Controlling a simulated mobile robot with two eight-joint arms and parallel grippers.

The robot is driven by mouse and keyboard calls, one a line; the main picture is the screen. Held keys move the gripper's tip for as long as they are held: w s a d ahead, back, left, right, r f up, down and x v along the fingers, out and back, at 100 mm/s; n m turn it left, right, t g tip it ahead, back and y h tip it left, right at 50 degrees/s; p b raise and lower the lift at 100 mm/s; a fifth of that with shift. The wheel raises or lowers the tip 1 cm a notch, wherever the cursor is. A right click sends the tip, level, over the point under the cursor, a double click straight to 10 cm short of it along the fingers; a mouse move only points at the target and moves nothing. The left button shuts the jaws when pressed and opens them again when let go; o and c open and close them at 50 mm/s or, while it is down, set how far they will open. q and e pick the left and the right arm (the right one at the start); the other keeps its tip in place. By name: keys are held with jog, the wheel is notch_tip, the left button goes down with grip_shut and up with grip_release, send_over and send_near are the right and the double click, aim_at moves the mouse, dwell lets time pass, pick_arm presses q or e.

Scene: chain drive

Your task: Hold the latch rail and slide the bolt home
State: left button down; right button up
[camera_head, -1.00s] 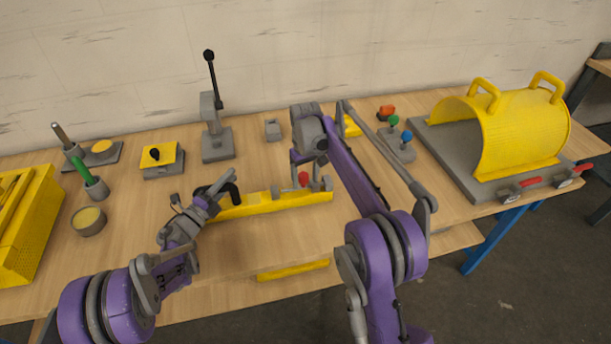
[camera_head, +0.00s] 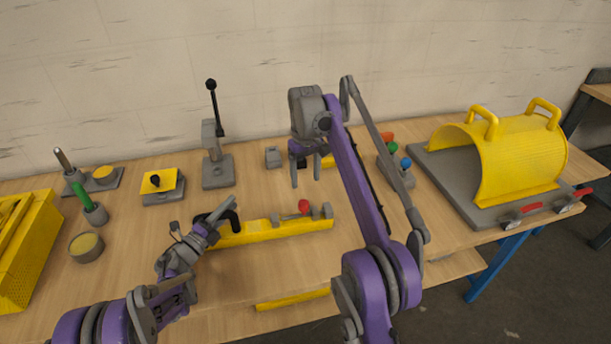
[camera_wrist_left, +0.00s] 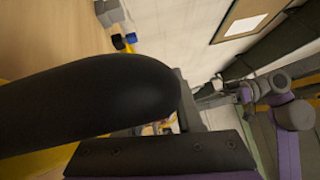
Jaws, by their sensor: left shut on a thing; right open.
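The yellow latch rail (camera_head: 283,228) lies on the table in the middle of the head view. A black handle (camera_head: 235,219) stands at its left end. My left gripper (camera_head: 225,210) is shut on this handle, which fills much of the left wrist view (camera_wrist_left: 90,100). The red knob of the bolt (camera_head: 304,205) shows between grey blocks (camera_head: 327,210) toward the rail's right end. I cannot tell how far the bolt reaches into the blocks. My right gripper (camera_head: 305,180) is open and empty, with its fingers pointing down above and behind the red knob, apart from it.
A grey lever press (camera_head: 217,170) and a small grey block (camera_head: 273,157) stand behind the rail. A yellow guard (camera_head: 515,150) is on the right. Colored knobs (camera_head: 405,163) stand beyond my right arm. A round cup (camera_head: 86,246) and a yellow box (camera_head: 25,250) are left.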

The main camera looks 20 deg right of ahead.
pick_arm(q)
jog(key=shift+c, duration=2.4)
grip_release()
